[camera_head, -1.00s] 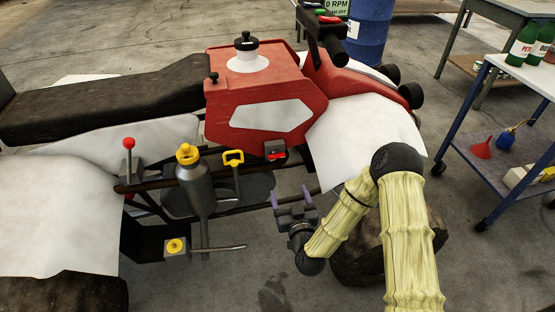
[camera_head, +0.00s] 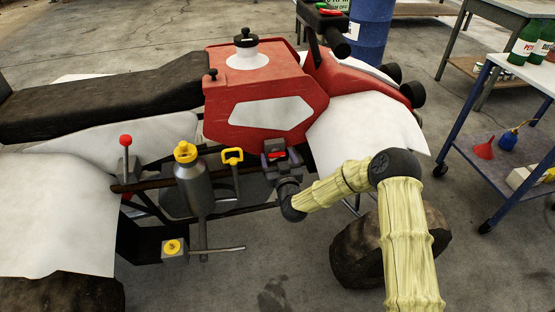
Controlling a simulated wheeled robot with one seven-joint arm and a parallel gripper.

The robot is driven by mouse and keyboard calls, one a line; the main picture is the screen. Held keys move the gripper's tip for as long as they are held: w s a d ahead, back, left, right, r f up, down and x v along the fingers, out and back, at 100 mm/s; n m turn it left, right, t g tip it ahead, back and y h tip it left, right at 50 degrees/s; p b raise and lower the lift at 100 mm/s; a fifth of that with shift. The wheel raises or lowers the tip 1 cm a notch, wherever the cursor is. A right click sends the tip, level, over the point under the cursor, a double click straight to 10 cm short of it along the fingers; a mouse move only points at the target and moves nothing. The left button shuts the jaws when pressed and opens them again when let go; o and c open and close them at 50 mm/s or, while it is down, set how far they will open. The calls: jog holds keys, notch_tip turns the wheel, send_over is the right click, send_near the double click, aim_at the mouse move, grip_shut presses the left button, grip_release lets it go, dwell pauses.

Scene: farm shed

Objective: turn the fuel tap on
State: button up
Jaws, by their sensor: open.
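The fuel tap is a small red-handled piece (camera_head: 277,155) below the lower edge of the red tank on the quad bike. Its red handle looks roughly level. My gripper (camera_head: 278,160) is right at the tap, with one purple finger to the left of the red handle and the other to its right. The jaws are open, and I cannot tell whether a finger touches the handle. My gripper's body hides the lower part of the tap.
A yellow-ringed handle (camera_head: 233,157) stands just left of my gripper, with a grey bottle with yellow cap (camera_head: 194,180) beyond it. A red-knobbed lever (camera_head: 126,142) is farther left. The red tank (camera_head: 268,107) is above; a blue-framed trolley (camera_head: 505,165) stands at right.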

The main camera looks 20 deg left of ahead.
jog(key=shift+w+a, duration=0.15)
jog(key=shift+w, duration=0.1)
jog(key=c, duration=1)
